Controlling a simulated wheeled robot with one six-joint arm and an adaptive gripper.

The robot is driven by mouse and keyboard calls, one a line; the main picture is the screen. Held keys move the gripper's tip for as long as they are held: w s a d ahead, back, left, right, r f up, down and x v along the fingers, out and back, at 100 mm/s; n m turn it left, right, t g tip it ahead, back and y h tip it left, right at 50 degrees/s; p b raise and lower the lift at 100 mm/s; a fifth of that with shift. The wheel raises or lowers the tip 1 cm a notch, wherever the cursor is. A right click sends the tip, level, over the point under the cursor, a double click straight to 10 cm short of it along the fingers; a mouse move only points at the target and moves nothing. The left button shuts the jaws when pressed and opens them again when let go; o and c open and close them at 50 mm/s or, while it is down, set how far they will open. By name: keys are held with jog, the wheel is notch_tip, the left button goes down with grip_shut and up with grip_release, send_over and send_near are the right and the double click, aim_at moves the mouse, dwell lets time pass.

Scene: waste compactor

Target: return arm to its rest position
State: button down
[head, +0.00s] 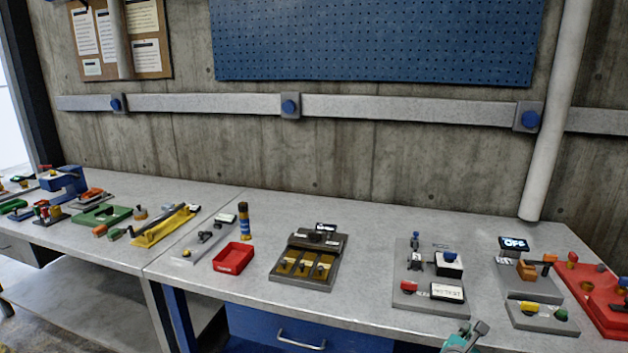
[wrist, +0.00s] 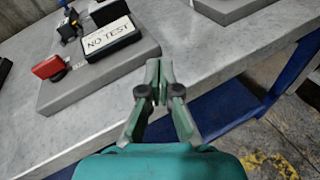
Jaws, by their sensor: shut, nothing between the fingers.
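My gripper (head: 470,338) shows at the bottom edge of the head view, in front of the bench's front edge. In the wrist view my gripper (wrist: 158,72) has its grey-green fingers together at the tips, with nothing between them. It points over the front part of the grey bench top (wrist: 190,75). A grey block with a "NO TEST" display (wrist: 110,38) and a red knob (wrist: 47,66) lies beyond and to the left of the fingers, apart from them. The same grey panel (head: 428,301) stands on the bench in the head view. Most of my arm is out of view.
A red tray (head: 233,257) and a dark unit with yellow slots (head: 305,262) stand mid-bench. A panel reading "OFF" (head: 513,244) and a red case (head: 590,285) are at right. A white pipe (head: 552,110) rises behind. Bare bench lies between the dark unit and the grey panel.

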jog(key=s+a+f+m+t+y, duration=0.1)
jog(key=s+a+f+m+y, duration=0.2)
jog(key=s+a+f+m, duration=0.75)
jog(key=s+a+f+n+t+y, duration=0.1)
jog(key=s+a+f+y, duration=0.3)
jog(key=s, duration=1.3)
jog(key=s+a+r+m+y, duration=0.15)
jog(key=s+m, duration=0.25)
jog(key=s, duration=0.4)
jog(key=s+a+r+m, duration=0.15)
jog(key=s+m, duration=0.25)
jog(key=s, duration=0.5)
jog(key=s+a+r+m, duration=0.2)
jog(key=s+r+m, duration=0.6)
jog(key=s, duration=0.3)
jog(key=shift+r+y, duration=0.45)
jog(key=shift+r, duration=0.15)
jog(key=shift+m, duration=0.25)
